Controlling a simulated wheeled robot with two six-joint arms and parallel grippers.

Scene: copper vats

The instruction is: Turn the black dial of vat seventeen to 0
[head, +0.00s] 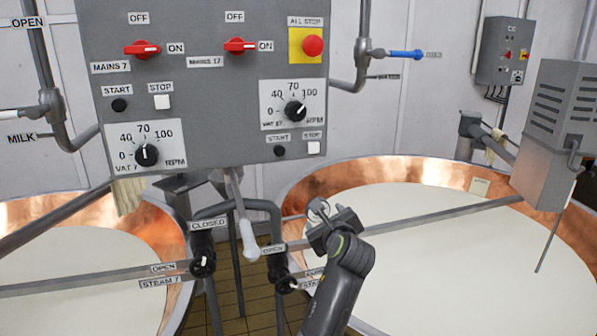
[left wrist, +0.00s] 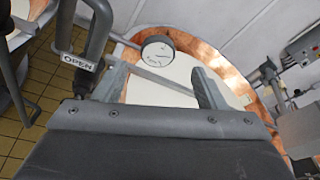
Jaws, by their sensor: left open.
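The black dial of vat seventeen (head: 294,111) sits on a white scale plate at the lower right of the grey control panel (head: 200,80). Its white mark points up and right, towards 100; the 0 is at the dial's left. My left gripper (head: 332,222) is below the panel in the head view, over the near edge of the right vat, well apart from the dial. In the left wrist view its two fingers (left wrist: 160,88) are spread with nothing between them. The dial does not show in that view. My right gripper is not in view.
Vat 7's dial (head: 147,155), the red mains switches (head: 240,45) and the red all-stop button (head: 313,45) share the panel. Below are steam valves (head: 203,262) and pipes. A round gauge (left wrist: 157,50) stands close beyond my left fingers. Copper vats (head: 430,170) lie on both sides.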

